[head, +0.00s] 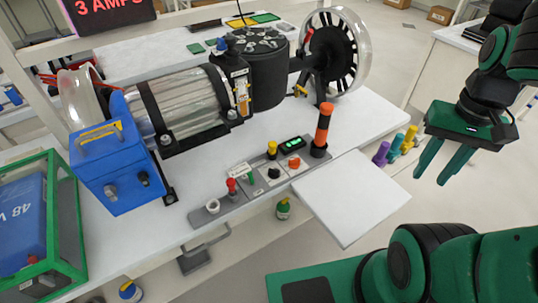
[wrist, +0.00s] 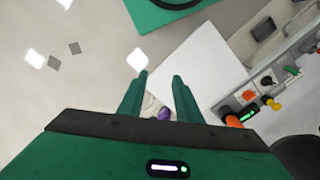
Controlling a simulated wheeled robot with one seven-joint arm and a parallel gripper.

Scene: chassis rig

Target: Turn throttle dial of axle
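The axle rig has a spoked wheel (head: 330,52), a black drum (head: 258,70) and a clear cylinder (head: 186,103) on the white bench. A grey control panel (head: 240,190) lies along the bench's front edge. A small black dial (head: 274,173) sits on its white plate; I cannot tell for sure that this is the throttle dial. An orange-red knob (head: 294,162) is beside it. In the wrist view the panel's black dial (wrist: 268,82) shows at the right. My gripper (head: 434,177) is open and empty, pointing down, well to the right of the panel.
A tall orange-and-black handle (head: 322,130) stands at the panel's right end. A white leaf (head: 350,196) juts out from the bench front. Purple, teal and yellow pegs (head: 395,147) stand near my gripper. A blue box (head: 112,160) stands at the left.

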